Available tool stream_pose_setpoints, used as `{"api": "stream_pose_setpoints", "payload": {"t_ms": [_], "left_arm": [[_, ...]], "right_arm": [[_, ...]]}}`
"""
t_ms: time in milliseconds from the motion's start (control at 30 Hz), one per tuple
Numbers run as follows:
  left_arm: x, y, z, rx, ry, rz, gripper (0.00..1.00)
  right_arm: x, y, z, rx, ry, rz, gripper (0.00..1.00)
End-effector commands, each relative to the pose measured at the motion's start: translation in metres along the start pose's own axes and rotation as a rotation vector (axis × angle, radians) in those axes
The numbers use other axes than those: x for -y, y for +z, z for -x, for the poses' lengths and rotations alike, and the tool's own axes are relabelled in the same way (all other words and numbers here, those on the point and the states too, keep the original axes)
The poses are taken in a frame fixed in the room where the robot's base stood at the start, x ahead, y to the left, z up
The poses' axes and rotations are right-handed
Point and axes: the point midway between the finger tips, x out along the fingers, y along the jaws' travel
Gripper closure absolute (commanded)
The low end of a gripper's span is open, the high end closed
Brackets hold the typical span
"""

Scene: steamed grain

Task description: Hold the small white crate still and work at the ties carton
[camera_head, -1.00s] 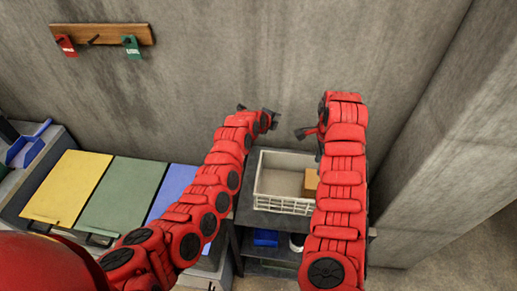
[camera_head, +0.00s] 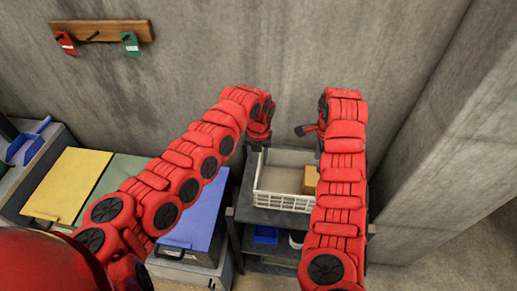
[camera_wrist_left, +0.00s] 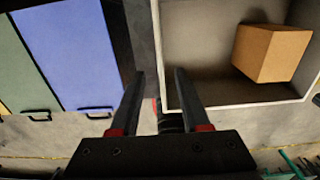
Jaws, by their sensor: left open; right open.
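The small white crate (camera_head: 282,201) stands on a dark shelf top, and it fills the upper right of the left wrist view (camera_wrist_left: 228,99). The brown ties carton (camera_head: 310,180) sits inside it at the right; it also shows in the left wrist view (camera_wrist_left: 268,52). My left gripper (camera_head: 257,143) points down at the crate's left wall. In the wrist view its open fingers (camera_wrist_left: 159,73) appear on either side of that wall; their height against the rim is unclear. My right gripper (camera_head: 308,130) is above the crate, open, partly hidden by its own arm.
Blue (camera_head: 195,215), green and yellow (camera_head: 65,185) lidded bins stand to the left. A blue box (camera_head: 265,235) is on the shelf below. A concrete wall is behind, with a wooden hook rail (camera_head: 100,31), and a pillar stands at the right.

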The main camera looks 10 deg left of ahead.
Motion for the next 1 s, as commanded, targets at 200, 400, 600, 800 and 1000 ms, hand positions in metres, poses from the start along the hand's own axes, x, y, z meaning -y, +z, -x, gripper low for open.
{"api": "stream_pose_setpoints", "payload": {"t_ms": [200,400,600,800,1000], "left_arm": [[0.003,-0.001,-0.050,-0.003,-0.003,-0.001,0.54],[0.002,-0.002,-0.090,-0.004,-0.001,0.000,0.54],[0.002,0.000,-0.109,-0.001,-0.001,-0.001,0.54],[0.001,0.000,-0.115,0.000,-0.001,-0.001,0.54],[0.001,0.000,-0.115,0.000,-0.001,0.000,0.54]], "right_arm": [[0.000,0.000,0.000,0.000,0.000,0.000,0.50],[0.000,0.000,0.000,0.000,0.000,0.000,0.50],[0.000,0.000,0.000,0.000,0.000,0.000,0.50],[0.000,0.000,0.000,0.000,0.000,0.000,0.50],[0.000,0.000,0.000,0.000,0.000,0.000,0.50]]}}
